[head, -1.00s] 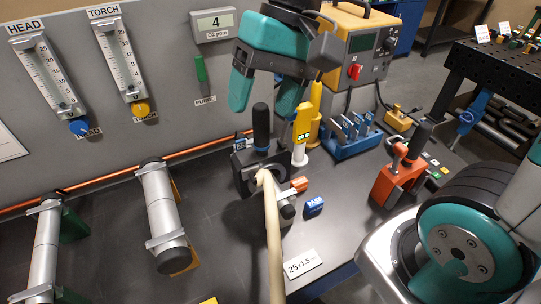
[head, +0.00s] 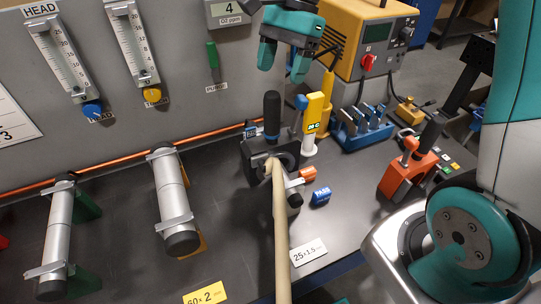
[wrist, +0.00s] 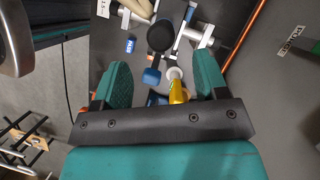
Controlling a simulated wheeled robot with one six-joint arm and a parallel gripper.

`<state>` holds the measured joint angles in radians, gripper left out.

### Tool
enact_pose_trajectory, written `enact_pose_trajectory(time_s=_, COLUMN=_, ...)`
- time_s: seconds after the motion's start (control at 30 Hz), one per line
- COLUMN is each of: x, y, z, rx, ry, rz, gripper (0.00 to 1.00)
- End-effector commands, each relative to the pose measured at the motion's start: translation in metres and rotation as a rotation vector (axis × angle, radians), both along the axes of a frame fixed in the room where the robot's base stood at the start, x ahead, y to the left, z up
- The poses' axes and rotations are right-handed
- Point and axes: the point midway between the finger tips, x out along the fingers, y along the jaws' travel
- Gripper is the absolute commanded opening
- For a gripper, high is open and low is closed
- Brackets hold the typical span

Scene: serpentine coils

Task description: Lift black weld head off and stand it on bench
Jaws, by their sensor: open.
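The black weld head (head: 262,153) stands on the dark bench with its black upright handle (head: 271,112) pointing up. A pale tan tube (head: 280,230) runs from its front toward the bench's near edge. In the wrist view the round black handle top (wrist: 161,37) shows beyond the fingers. My gripper (head: 284,68) is open and empty, above and behind the handle in the head view and apart from it. In the wrist view its teal fingers (wrist: 164,82) are spread, with nothing held between them. The weld head's lower far side is hidden.
A yellow-and-white bottle (head: 313,125) and a blue tool rack (head: 362,128) stand behind right. A blue block (head: 320,196) lies close right. An orange-red tool (head: 408,170) stands farther right. Clamped pipes (head: 170,195) are left. Bare bench (head: 120,200) lies between the pipes.

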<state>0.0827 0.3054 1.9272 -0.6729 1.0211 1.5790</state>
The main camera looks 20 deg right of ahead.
Motion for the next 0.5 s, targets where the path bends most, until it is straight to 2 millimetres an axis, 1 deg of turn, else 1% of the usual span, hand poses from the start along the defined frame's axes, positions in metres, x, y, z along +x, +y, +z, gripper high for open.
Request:
enact_pose_trajectory(time_s=0.03, x=-0.003, y=0.004, z=-0.009, rx=0.0, ry=0.004, rz=0.002, gripper=0.67)
enact_pose_trajectory(time_s=0.1, x=-0.004, y=0.007, z=-0.016, rx=0.001, ry=0.003, rz=0.001, gripper=0.67)
enact_pose_trajectory(time_s=0.33, x=-0.006, y=0.011, z=-0.031, rx=-0.001, ry=0.003, rz=0.0, gripper=0.67)
enact_pose_trajectory(time_s=0.5, x=-0.009, y=0.019, z=-0.057, rx=0.0, ry=0.005, rz=0.002, gripper=0.67)
